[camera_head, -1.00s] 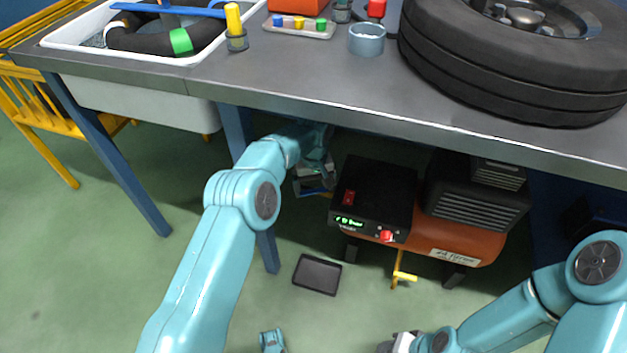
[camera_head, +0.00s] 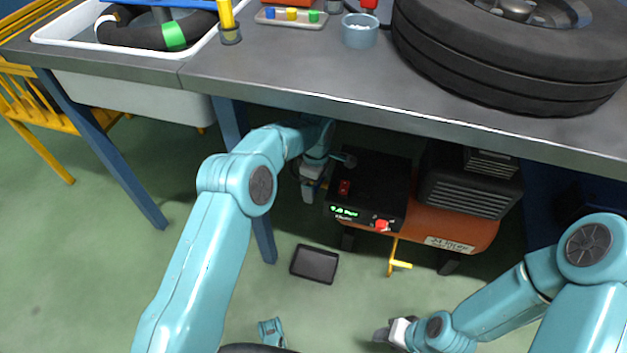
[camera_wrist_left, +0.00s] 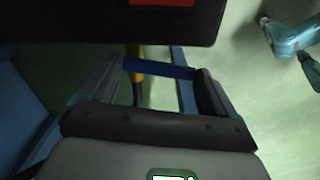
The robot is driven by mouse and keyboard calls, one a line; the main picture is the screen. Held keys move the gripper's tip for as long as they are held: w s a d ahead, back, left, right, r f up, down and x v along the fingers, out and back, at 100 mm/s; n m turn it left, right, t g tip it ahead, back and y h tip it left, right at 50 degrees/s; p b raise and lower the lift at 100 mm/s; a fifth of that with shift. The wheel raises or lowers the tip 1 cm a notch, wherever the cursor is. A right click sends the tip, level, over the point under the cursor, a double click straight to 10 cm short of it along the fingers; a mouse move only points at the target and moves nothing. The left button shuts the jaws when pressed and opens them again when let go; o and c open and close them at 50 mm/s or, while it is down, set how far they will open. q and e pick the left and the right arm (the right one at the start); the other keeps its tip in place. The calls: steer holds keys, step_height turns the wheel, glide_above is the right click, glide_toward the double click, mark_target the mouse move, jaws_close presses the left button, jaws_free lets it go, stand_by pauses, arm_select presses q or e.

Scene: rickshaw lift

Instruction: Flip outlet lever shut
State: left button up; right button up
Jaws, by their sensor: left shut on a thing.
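The compressor has an orange tank (camera_head: 455,228) and a black control box (camera_head: 372,185), under the workbench. My left gripper (camera_head: 309,187) is beside the box's left side and partly hidden in shadow. In the left wrist view, a blue bar (camera_wrist_left: 158,68), which looks like the outlet lever, lies across between my left gripper's fingers (camera_wrist_left: 155,85). The gripper is shut on it. A yellow part (camera_wrist_left: 136,80) shows behind the bar. The lever's far end and pivot are not clear. My right gripper (camera_head: 392,334) is low over the floor, away from the compressor; its jaws are unclear.
The workbench (camera_head: 290,75) overhangs the compressor, with a blue leg (camera_head: 262,235) close to my left arm. A yellow handle (camera_head: 400,264) hangs below the tank. A dark tray (camera_head: 314,264) lies on the green floor. A large tyre (camera_head: 500,75) rests on the bench.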

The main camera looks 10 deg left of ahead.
arm_select(q)
steer(key=shift+d+n, duration=0.2)
steer(key=shift+n, duration=0.7)
steer(key=o, duration=1.2)
